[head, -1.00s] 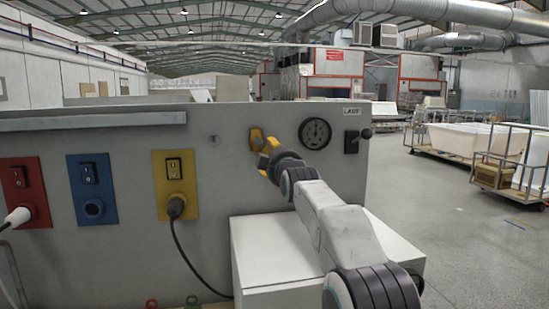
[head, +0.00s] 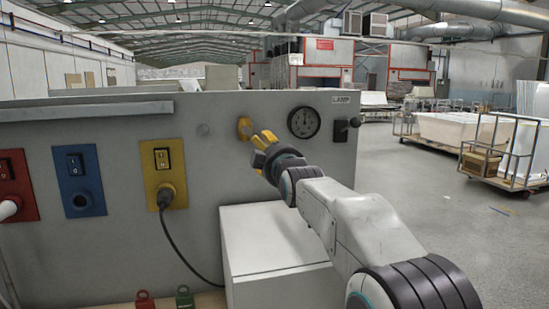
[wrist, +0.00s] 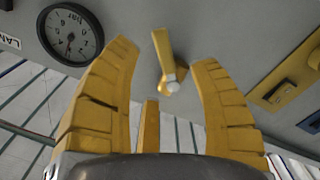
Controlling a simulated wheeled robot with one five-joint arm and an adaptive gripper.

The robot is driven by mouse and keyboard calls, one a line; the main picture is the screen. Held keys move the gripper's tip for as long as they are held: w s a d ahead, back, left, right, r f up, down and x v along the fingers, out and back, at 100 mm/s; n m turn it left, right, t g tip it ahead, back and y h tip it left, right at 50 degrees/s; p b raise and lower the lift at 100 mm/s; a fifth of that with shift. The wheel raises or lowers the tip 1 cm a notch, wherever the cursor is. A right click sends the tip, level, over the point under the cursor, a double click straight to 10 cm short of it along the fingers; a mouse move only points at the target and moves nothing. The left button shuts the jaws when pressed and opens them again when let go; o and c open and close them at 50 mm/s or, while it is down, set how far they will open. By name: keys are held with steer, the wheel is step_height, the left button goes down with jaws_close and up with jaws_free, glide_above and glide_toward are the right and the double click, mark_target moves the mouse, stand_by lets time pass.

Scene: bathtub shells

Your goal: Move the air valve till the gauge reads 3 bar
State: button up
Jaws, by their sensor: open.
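The yellow air valve lever (head: 245,127) is on the grey panel, left of the round gauge (head: 303,122). My gripper (head: 264,142) is just below and right of the valve in the head view, open and apart from it. In the wrist view, which is upside down, the valve lever (wrist: 162,48) with its pale hub shows between my two spread yellow fingers, beyond them, with nothing held. The gauge (wrist: 70,34) also shows there, marked "bar". Its needle points roughly to the top of the dial in the head view; I cannot read an exact value.
A lamp switch (head: 341,130) is right of the gauge. Yellow (head: 178,189), blue (head: 71,163) and red socket plates line the panel at left; a black cable hangs from the yellow one. A white box (head: 260,233) stands below my arm.

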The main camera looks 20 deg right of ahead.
steer(key=shift+s, duration=2.25)
